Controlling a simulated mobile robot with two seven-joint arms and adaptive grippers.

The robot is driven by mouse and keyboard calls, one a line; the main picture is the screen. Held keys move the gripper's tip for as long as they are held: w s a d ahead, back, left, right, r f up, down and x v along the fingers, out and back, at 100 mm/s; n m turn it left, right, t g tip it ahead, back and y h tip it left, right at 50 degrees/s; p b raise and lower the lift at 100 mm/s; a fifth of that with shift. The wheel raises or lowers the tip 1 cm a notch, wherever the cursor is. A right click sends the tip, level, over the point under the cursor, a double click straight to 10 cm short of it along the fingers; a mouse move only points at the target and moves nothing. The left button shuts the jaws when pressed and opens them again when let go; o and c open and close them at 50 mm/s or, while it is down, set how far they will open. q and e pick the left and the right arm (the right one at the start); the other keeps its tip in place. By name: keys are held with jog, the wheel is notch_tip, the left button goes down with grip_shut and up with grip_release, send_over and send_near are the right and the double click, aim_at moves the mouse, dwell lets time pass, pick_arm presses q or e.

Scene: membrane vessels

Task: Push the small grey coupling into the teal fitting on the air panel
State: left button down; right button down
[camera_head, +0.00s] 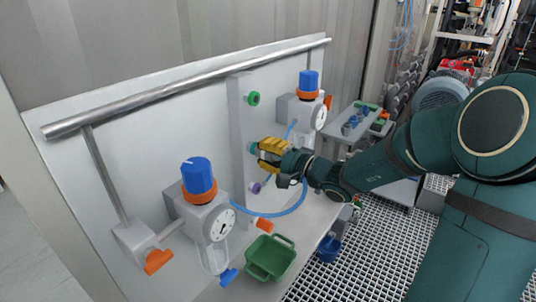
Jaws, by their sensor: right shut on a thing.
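The air panel (150,115) stands on the left, with an upright block (238,122) carrying a green fitting at the top (253,98), the teal fitting (252,148) in the middle and a purple fitting (256,187) below. My right gripper (264,150) has yellow fingers. It is shut right in front of the teal fitting, with its fingertips close to it. The small grey coupling is hidden between the fingers. I cannot tell whether it touches or sits in the fitting. My left gripper is not in view.
Blue-knobbed regulators stand left (198,180) and right (308,84) of the block. A blue hose (268,214) loops below my gripper. A green tray (270,258) sits on the ledge below. A side table (345,140) with small parts and a blue bucket (329,249) are to the right.

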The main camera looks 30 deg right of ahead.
jog(key=shift+w, duration=0.25)
jog(key=c, duration=0.8)
grip_release()
jog(key=shift+a, duration=0.1)
jog(key=shift+s, duration=0.1)
jog(key=v, duration=1.1)
jog(key=shift+s, duration=0.4)
jog(key=shift+d, duration=0.2)
